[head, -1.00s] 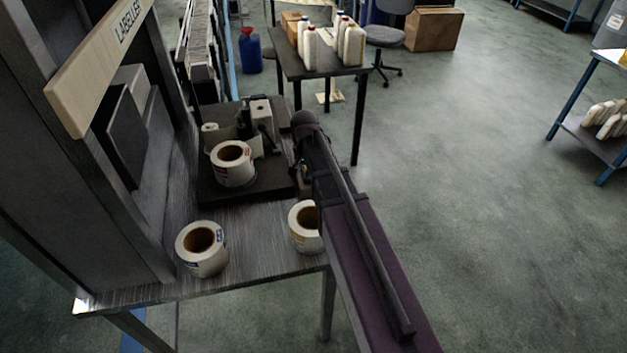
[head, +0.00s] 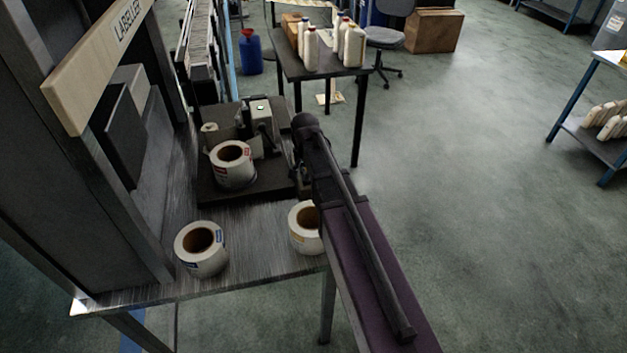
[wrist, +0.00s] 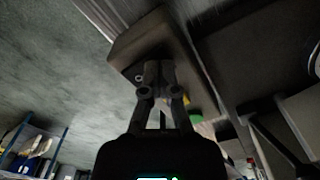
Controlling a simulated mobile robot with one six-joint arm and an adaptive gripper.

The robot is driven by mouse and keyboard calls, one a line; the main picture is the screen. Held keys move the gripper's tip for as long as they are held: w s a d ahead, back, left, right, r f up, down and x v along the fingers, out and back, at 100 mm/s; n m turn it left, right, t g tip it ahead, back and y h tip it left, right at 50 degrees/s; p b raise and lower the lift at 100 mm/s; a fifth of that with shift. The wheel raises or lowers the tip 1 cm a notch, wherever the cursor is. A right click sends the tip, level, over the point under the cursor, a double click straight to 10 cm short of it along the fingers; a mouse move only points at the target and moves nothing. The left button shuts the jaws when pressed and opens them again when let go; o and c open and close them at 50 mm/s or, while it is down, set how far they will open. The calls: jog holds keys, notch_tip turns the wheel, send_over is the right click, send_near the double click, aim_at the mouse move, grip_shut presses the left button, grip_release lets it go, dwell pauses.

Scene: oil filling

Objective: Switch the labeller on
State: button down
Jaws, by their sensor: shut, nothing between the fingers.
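The labeller (head: 215,190) stands on the table under the LABELLER sign, a dark base carrying a white label roll (head: 232,165) and a pale grey head block (head: 261,112). Small green and yellow spots show on the box beside the fingers. In the head view my arm mostly hides the gripper, at the labeller's right side. The switch itself is not clear.
Two loose label rolls lie on the table front, one at left (head: 201,248) and one (head: 306,228) partly behind my arm. The sign board (head: 97,70) and frame stand at left. A table with white bottles (head: 310,50) is behind. The floor at right is clear.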

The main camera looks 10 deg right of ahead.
jog(key=shift+r+p, duration=3.45)
jog(key=shift+r, duration=0.1)
jog(key=s+n, duration=0.6)
jog(key=s, duration=1)
jog(key=shift+d, duration=0.45)
